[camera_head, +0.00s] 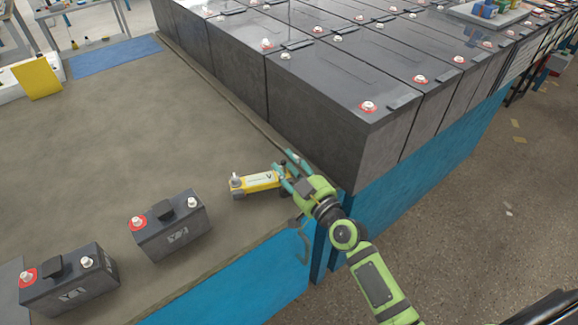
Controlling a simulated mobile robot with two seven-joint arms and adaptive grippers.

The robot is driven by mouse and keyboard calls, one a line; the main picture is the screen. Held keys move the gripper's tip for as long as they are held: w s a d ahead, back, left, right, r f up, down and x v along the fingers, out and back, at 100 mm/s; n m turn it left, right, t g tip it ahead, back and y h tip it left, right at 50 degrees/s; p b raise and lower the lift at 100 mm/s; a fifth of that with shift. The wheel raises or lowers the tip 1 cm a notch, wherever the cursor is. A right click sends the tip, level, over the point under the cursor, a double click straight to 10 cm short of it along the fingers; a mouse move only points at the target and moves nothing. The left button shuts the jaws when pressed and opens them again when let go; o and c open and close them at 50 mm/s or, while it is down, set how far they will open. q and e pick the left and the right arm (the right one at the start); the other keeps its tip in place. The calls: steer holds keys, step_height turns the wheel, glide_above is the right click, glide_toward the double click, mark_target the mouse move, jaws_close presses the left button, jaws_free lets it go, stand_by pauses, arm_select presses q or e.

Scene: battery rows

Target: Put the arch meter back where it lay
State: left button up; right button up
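The arch meter (254,182), a yellow body with a pale label and a metal terminal at its left end, is at the right edge of the brown bench top (130,120), beside the large battery block. My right gripper (284,180), green with teal fingers, is at the meter's right end, with its fingers overlapping that end in the picture. The contact is too small to make out, so I cannot tell whether it is closed on the meter. The meter's right end is partly hidden by the fingers. My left gripper is not in view.
Two loose dark batteries (170,228) (72,284) stand on the bench at the lower left. A block of tall grey batteries (325,85) rises right behind the meter. The bench middle is clear.

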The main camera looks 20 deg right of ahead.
steer(key=shift+s+f, duration=0.1)
steer(key=b+v, duration=0.1)
steer(key=v, duration=1.1)
